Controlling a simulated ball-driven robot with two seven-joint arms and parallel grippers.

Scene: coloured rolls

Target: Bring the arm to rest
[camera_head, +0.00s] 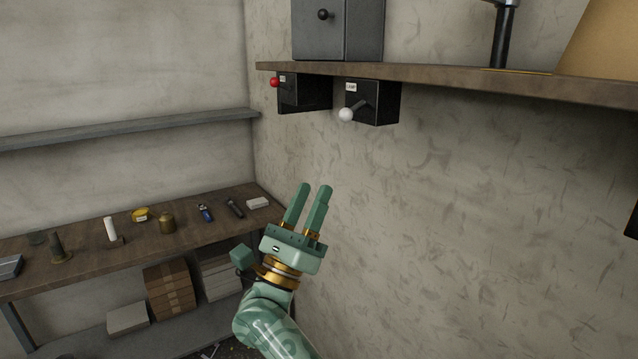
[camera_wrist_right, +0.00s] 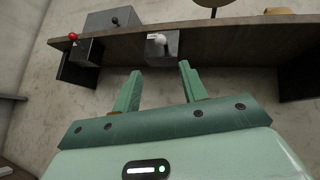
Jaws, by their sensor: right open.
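My right gripper (camera_head: 315,190) is green with brass parts and points upward in front of the plaster wall in the head view. Its two fingers are apart with nothing between them. In the right wrist view its fingers (camera_wrist_right: 160,80) point up toward the underside of a wooden shelf. The gripper is below the black lever box with a white knob (camera_head: 346,115) and apart from it. That white knob also shows in the wrist view (camera_wrist_right: 158,39). My left gripper is not in view.
A red-knobbed lever box (camera_head: 305,93) hangs under the wooden shelf (camera_head: 430,75). A grey box (camera_head: 340,30) stands on the shelf. At left, a workbench (camera_head: 85,250) holds small tools and a yellow item (camera_head: 141,214). Cardboard boxes (camera_head: 170,290) sit below. Air before the right wall is free.

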